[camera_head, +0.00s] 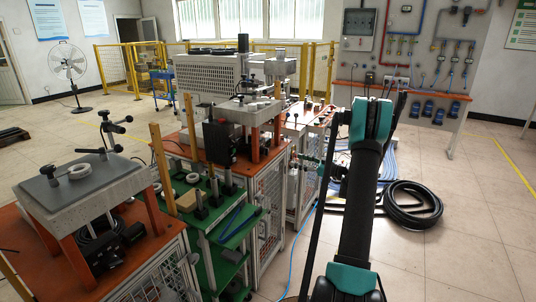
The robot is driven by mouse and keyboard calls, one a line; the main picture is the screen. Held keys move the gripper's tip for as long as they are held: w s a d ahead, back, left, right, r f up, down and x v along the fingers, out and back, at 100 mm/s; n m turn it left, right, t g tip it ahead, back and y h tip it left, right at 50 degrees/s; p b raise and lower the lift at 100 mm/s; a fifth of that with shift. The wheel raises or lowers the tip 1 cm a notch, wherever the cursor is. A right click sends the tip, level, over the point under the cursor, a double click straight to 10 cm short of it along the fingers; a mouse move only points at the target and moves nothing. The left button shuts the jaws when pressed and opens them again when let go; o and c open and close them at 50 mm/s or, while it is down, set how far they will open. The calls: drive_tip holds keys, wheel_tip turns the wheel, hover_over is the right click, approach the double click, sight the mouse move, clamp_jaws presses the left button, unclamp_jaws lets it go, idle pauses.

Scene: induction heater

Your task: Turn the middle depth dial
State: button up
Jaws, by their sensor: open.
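My arm rises through the right half of the head view, with its black link and teal joints in front of the room. Past it, a small teal-and-dark end part, which looks like my gripper (302,160), points left beside the mesh-sided cabinets. It is small and partly hidden by my arm; its jaws are open, and I see nothing held in them. The depth dials cannot be told apart at this size. Small red and black knobs (310,106) show on the orange-topped bench behind, but I cannot tell if any is the middle depth dial.
Orange-topped workbenches (155,240) with machines fill the left and centre. A green shelf unit (225,215) stands between them. A coiled black hose (413,203) lies on the floor at right. A wall panel with pipes and gauges (412,60) is behind. Floor is clear at far right.

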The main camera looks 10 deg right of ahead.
sight(268, 158)
drive_tip(key=x, duration=1.7)
drive_tip(key=shift+w, duration=0.15)
drive_tip(key=c, duration=1.1)
drive_tip(key=shift+m, duration=0.3)
drive_tip(key=m, duration=0.3)
drive_tip(key=shift+m, duration=0.3)
drive_tip(key=shift+r+m, duration=0.1)
drive_tip(key=shift+m, duration=2.1)
